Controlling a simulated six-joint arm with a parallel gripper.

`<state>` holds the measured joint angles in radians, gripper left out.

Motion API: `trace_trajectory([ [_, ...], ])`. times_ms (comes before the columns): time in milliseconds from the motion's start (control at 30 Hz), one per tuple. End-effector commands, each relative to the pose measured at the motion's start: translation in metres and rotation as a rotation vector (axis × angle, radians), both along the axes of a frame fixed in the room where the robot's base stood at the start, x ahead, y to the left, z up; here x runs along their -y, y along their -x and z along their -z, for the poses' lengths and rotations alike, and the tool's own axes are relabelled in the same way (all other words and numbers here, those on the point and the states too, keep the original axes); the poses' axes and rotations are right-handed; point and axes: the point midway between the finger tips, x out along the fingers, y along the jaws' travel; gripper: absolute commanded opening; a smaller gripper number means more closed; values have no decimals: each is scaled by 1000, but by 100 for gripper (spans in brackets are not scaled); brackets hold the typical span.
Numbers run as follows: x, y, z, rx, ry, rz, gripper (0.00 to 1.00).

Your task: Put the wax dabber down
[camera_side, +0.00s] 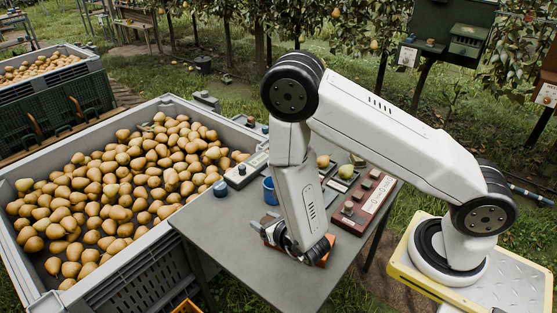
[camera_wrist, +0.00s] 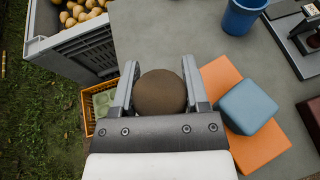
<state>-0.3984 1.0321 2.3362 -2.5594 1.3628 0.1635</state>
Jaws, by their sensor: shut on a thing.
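My gripper (camera_wrist: 160,68) is shut on a round brown knob, which I take to be the wax dabber (camera_wrist: 161,94), held between its two fingers. The dabber's underside is hidden, and I cannot tell whether it touches the table. In the side view my gripper (camera_side: 268,234) is low over the front part of the grey table (camera_side: 232,258). Just right of the gripper in the wrist view is a flat orange block (camera_wrist: 262,148) with a blue-grey block (camera_wrist: 248,106) on it.
A blue cup (camera_wrist: 241,16) stands farther back; it also shows in the side view (camera_side: 270,191). A reddish rack with knobs (camera_side: 372,198) is at the table's right. A large grey bin of pears (camera_side: 120,275) adjoins the left. An orange crate (camera_wrist: 90,104) sits beyond the table's edge.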

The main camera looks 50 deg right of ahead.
Motion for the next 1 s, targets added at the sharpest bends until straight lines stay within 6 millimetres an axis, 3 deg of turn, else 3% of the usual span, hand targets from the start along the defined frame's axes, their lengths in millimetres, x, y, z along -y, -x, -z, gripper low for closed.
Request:
trace_trajectory([
  [167,0,-26,3,-1,-12,-7,1],
  [600,15,-118,-2,2,-3,-65,1],
  [733,19,-130,-4,3,6,-75,1],
  [1000,19,-134,-4,1,8,-79,1],
])
